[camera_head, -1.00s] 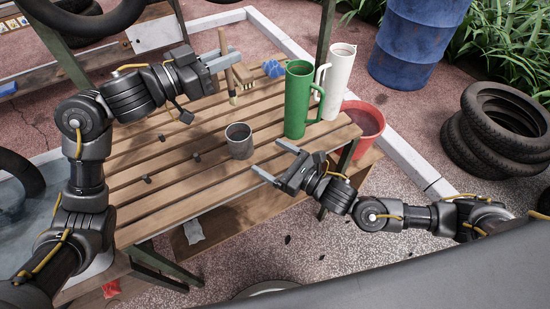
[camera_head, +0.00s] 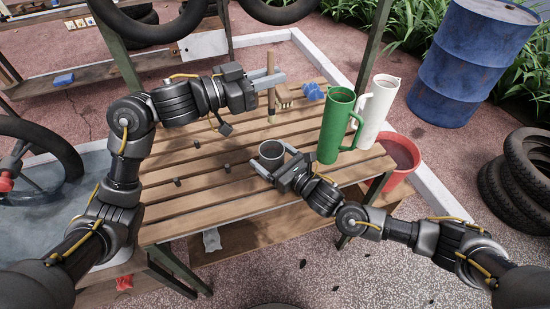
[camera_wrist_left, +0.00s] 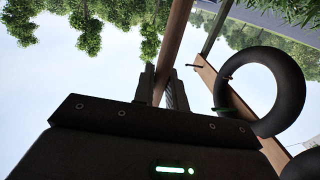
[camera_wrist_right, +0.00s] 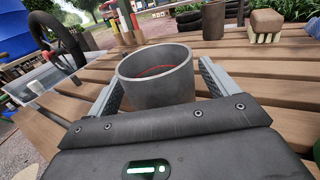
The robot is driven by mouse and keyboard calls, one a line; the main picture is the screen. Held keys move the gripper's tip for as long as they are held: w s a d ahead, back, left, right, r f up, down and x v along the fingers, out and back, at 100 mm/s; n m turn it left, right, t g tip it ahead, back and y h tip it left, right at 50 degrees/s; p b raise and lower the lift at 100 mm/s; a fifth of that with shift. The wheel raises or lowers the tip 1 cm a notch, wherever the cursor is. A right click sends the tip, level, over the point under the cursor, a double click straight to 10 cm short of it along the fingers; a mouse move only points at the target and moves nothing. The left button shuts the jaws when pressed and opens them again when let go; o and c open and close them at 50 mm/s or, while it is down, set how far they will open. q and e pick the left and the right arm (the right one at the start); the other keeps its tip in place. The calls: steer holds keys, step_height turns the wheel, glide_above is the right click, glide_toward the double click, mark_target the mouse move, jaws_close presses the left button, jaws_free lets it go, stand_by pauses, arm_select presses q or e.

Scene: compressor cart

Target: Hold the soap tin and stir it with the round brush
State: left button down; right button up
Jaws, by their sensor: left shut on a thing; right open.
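The soap tin (camera_head: 271,155) is a grey open-topped cup standing upright on the slatted table. In the right wrist view the tin (camera_wrist_right: 157,82) stands between the fingers of my right gripper (camera_wrist_right: 160,88), with a reddish line inside it. My right gripper (camera_head: 271,165) is open around the tin in the head view. My left gripper (camera_head: 270,80) is shut on the wooden handle of the round brush (camera_head: 271,65), which hangs upright behind the tin with its bristle end low. The handle (camera_wrist_left: 173,45) also shows between the fingers in the left wrist view.
A green mug (camera_head: 336,125) and a white mug (camera_head: 378,110) stand right of the tin. A block brush (camera_head: 284,97) and a blue item (camera_head: 312,92) lie behind. A red bucket (camera_head: 400,155) stands off the table's right end. The front slats are mostly clear.

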mark_target(270, 107)
steer(key=c, duration=1.2)
arm_select(q)
steer(key=shift+f, duration=1.95)
steer(key=shift+f, duration=0.1)
step_height(270, 107, down, 11)
steer(key=shift+r, duration=0.2)
